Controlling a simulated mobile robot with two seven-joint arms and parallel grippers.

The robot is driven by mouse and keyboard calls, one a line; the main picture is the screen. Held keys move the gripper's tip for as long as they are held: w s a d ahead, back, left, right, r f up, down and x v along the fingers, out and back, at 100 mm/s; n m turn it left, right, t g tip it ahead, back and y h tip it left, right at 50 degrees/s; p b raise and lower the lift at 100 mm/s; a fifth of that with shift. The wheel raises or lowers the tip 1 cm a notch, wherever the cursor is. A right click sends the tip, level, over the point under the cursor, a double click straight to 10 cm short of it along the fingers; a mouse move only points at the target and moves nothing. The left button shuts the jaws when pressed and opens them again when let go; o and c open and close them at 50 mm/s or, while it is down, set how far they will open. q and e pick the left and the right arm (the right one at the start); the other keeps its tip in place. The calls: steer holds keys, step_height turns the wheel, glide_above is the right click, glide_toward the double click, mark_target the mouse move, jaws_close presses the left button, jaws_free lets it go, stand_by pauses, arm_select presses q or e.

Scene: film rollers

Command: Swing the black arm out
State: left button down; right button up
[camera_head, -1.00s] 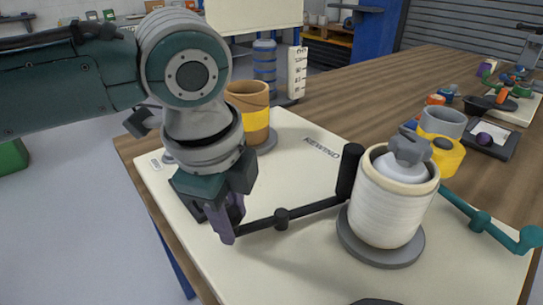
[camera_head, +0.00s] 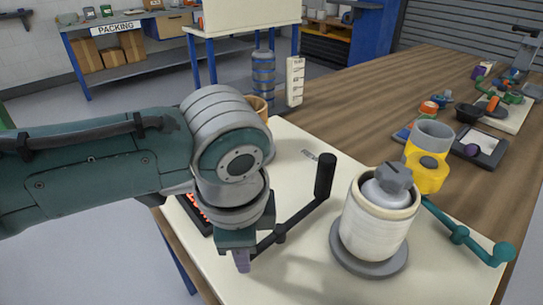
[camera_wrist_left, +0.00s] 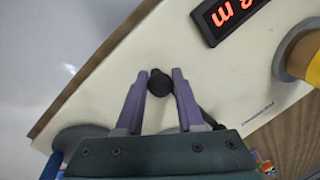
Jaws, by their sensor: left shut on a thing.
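The black arm (camera_head: 305,215) is a thin bar on the cream board, with an upright black roller (camera_head: 325,176) at its far end. The roller stands left of the white film roll (camera_head: 376,228), with a gap between them. My left gripper (camera_head: 243,260) has purple fingers and is at the near end of the bar. In the left wrist view its fingers (camera_wrist_left: 160,84) are closed around a round black knob (camera_wrist_left: 160,82) on the arm. My wrist hides part of the bar's near end in the head view. My right gripper is not in view.
The cream board (camera_head: 300,280) lies on a wooden table. A teal arm (camera_head: 460,235) lies right of the film roll. A yellow-and-grey cup (camera_head: 427,160) stands behind it. A red-digit display (camera_wrist_left: 228,15) is near my left gripper.

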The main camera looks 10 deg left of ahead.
arm_select(q)
steer(key=shift+s+d+n+y+p, duration=0.2)
steer(key=shift+d+n+p, duration=0.2)
steer(key=shift+n, duration=0.3)
steer(key=shift+s+d+n+y+p, duration=0.1)
steer(key=shift+s+d+n+p, duration=0.1)
steer(key=shift+d+n+p, duration=0.35)
steer(key=shift+a+n, duration=0.15)
steer(key=shift+n, duration=0.1)
steer(key=c, duration=0.5)
jaws_free()
steer(key=shift+c, duration=0.2)
steer(key=p+v, duration=0.3)
steer(key=v, duration=0.7)
